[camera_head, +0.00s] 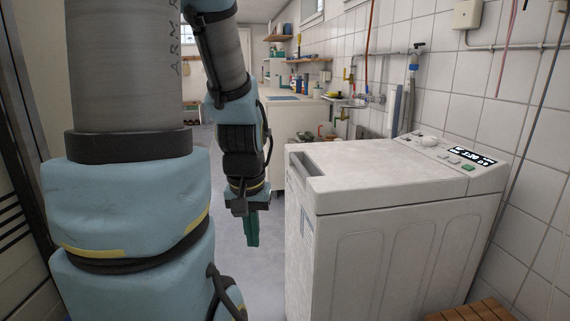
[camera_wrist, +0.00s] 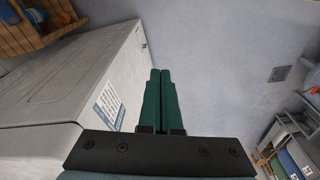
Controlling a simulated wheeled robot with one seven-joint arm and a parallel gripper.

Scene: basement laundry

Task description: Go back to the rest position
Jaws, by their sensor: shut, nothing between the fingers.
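My gripper (camera_head: 251,232) hangs pointing down to the left of the white washing machine, over the floor. It is apart from the machine in the head view. In the wrist view my gripper (camera_wrist: 160,72) shows two green fingers side by side, closed together with nothing between them. The washing machine (camera_head: 380,170) has its lid shut and a lit display on its back panel. Its side also shows in the wrist view (camera_wrist: 75,85), left of the fingers.
A counter (camera_head: 290,97) with bottles and a sink stands farther back. A wooden slatted stand (camera_head: 470,312) is at the front right. The wrist view shows a wooden shelf or crate (camera_wrist: 42,28) at top left and a floor drain (camera_wrist: 279,74). Grey floor (camera_head: 242,285) is clear below the gripper.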

